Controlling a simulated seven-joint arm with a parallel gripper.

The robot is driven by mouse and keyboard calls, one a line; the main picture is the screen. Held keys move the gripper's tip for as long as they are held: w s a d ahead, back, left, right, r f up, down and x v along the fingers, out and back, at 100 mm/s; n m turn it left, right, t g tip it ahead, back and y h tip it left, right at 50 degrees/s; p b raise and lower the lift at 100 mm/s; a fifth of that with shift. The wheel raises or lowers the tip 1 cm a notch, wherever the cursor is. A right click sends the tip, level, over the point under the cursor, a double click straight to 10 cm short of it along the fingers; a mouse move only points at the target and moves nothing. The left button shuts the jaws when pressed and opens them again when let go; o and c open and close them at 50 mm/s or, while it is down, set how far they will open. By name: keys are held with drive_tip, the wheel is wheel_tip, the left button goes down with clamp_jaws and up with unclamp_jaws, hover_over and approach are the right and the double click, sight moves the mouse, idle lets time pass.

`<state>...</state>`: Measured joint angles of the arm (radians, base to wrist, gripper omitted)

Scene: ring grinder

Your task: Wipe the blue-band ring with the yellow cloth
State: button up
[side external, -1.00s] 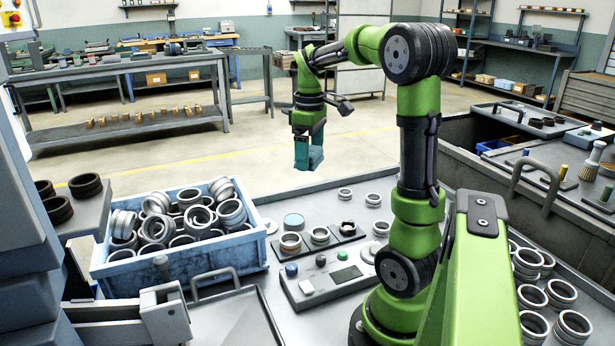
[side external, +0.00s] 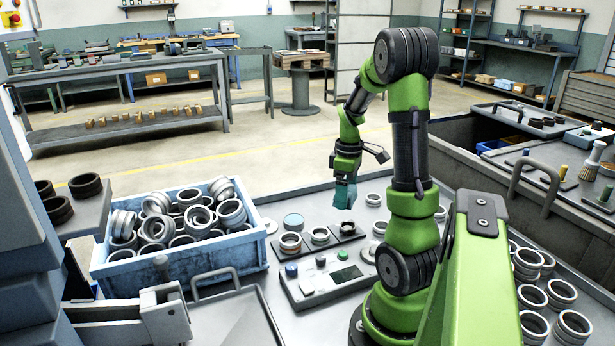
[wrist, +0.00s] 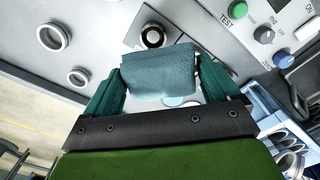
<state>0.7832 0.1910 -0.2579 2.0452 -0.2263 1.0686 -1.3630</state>
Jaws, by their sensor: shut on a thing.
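My gripper (side external: 345,188) is shut on a folded blue-green cloth (wrist: 160,72), which spans between its fingers in the wrist view. I see no yellow cloth. The gripper hangs above the back of the grey bench, apart from the rings below. A ring with a dark centre (side external: 347,228) sits on a black pad below it and also shows in the wrist view (wrist: 153,37). A plain ring (side external: 319,235) and a copper-banded ring (side external: 290,242) stand to its left. I cannot make out a blue band on any ring.
A blue crate (side external: 262,262) full of metal rings stands at the left. A control box (side external: 325,284) with buttons and knobs lies in front of the pads. Loose rings (side external: 374,200) stand behind, and several more (side external: 533,296) at the right. A blue round disc (side external: 293,221) lies nearby.

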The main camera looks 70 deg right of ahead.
sight(344, 229)
drive_tip(key=shift+f, duration=3.75)
drive_tip(key=shift+s+d+f, duration=0.4)
drive_tip(key=shift+f, duration=0.1)
drive_tip(key=shift+s+d, duration=0.55)
drive_tip(key=shift+w+a, duration=0.95)
drive_tip(key=shift+s+d, duration=1.05)
drive_tip(key=shift+w+a, duration=1)
drive_tip(key=shift+w, duration=0.05)
drive_tip(key=shift+r, duration=4.05)
drive_tip(key=shift+r, duration=0.1)
